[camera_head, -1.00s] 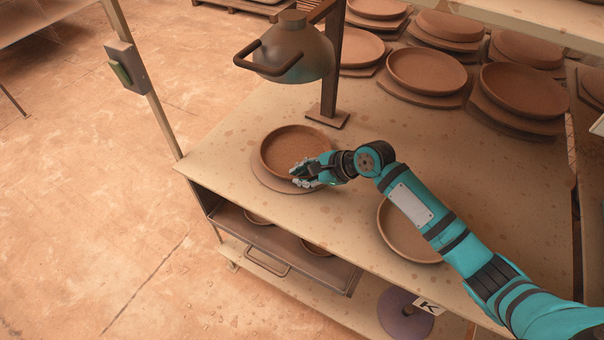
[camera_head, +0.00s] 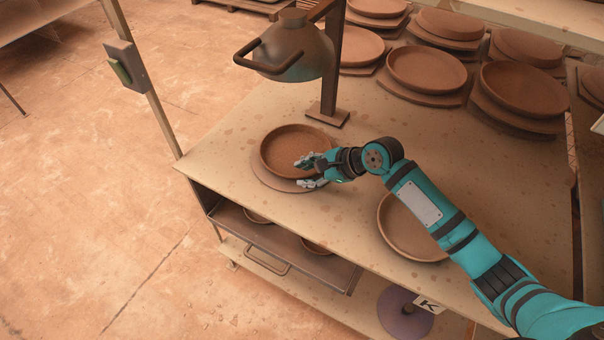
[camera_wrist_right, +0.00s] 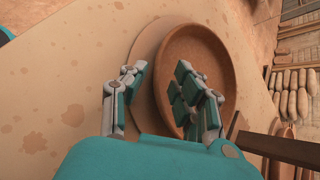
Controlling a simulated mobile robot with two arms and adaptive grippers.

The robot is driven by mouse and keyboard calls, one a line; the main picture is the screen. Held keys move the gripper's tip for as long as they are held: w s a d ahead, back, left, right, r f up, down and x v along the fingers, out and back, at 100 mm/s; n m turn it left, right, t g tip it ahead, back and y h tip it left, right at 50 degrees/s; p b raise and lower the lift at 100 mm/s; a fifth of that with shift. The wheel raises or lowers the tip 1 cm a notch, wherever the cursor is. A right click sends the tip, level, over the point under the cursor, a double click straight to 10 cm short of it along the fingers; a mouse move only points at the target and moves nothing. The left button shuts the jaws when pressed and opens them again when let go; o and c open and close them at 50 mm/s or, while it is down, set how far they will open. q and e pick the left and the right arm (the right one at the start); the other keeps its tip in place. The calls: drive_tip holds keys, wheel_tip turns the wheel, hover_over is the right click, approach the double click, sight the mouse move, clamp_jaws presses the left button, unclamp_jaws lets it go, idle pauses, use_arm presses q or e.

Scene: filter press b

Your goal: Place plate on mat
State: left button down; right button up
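A round brown clay plate (camera_head: 292,148) with a raised rim rests on a flat round mat (camera_head: 268,179) near the left part of the table. The mat shows beyond the plate at its front and left, so the plate sits off-centre on it. The wrist view also shows the plate (camera_wrist_right: 215,62) overlapping the mat (camera_wrist_right: 140,55). My right gripper (camera_head: 305,173) is open around the near rim, one finger side over the plate's inside and the other outside above the mat. The wrist view shows the spread fingers (camera_wrist_right: 160,88) with the rim between them. My left gripper is not in view.
Another clay plate (camera_head: 400,232) lies on the table (camera_head: 225,155), partly under my right arm. A metal lamp-like head on a post (camera_head: 292,55) stands behind the mat. Several stacked plates (camera_head: 425,70) fill the back right. A drawer (camera_head: 280,245) shows below the table's front edge.

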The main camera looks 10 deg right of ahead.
drive_tip(key=v, duration=1)
drive_tip(key=shift+s, duration=0.15)
